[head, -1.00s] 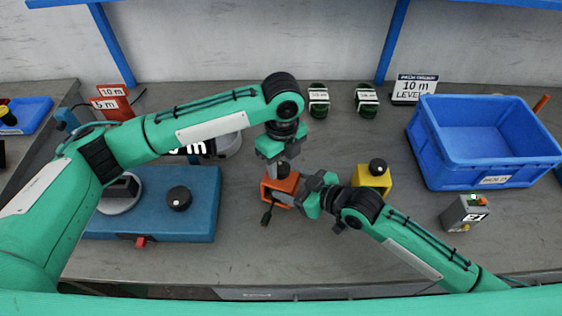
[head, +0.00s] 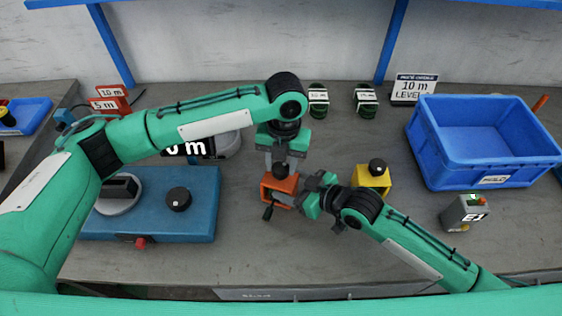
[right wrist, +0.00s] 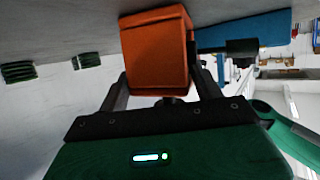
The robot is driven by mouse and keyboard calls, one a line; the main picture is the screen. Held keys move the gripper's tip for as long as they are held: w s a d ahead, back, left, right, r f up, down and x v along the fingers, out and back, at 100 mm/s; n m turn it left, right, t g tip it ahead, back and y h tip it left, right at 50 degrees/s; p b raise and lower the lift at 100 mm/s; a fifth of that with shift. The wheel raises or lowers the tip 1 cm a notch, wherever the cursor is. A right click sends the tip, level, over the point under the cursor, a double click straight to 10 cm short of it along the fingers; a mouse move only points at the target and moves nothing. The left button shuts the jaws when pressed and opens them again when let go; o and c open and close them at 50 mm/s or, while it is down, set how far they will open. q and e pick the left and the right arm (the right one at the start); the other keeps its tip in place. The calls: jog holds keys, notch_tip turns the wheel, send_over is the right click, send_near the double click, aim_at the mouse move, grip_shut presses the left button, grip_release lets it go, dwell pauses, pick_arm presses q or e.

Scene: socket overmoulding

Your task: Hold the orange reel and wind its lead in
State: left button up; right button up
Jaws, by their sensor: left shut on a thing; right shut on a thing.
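The orange reel (head: 279,188) stands on the grey bench, in the middle of the head view. A dark knob tops it and a dark plug-like end hangs at its lower left. My left gripper (head: 281,165) comes down from above and is shut at the reel's dark top knob. My right gripper (head: 307,194) is shut on the reel's body from the right. In the right wrist view its two fingers flank the orange reel (right wrist: 157,52). The lead itself cannot be made out.
A yellow reel (head: 371,182) stands close on the right. A blue crate (head: 430,150) is at the far right, with a grey E1 box (head: 464,214) before it. A blue base with a black knob (head: 200,210) lies left. Two dark green coils (head: 318,101) stand behind.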

aim_at(285, 166)
pick_arm(q)
jog(key=m, duration=0.6)
jog(key=shift+s+d+m, duration=0.1)
jog(key=shift+m, duration=0.2)
jog(key=m, duration=0.5)
jog(key=shift+m, duration=0.4)
jog(key=o, duration=1)
jog(key=shift+r, duration=0.15)
jog(key=r, duration=0.8)
jog(key=d+r, duration=0.1)
jog(key=r, duration=0.2)
jog(key=shift+w+r, duration=0.3)
jog(key=shift+r, duration=0.1)
jog(key=shift+a, duration=0.1)
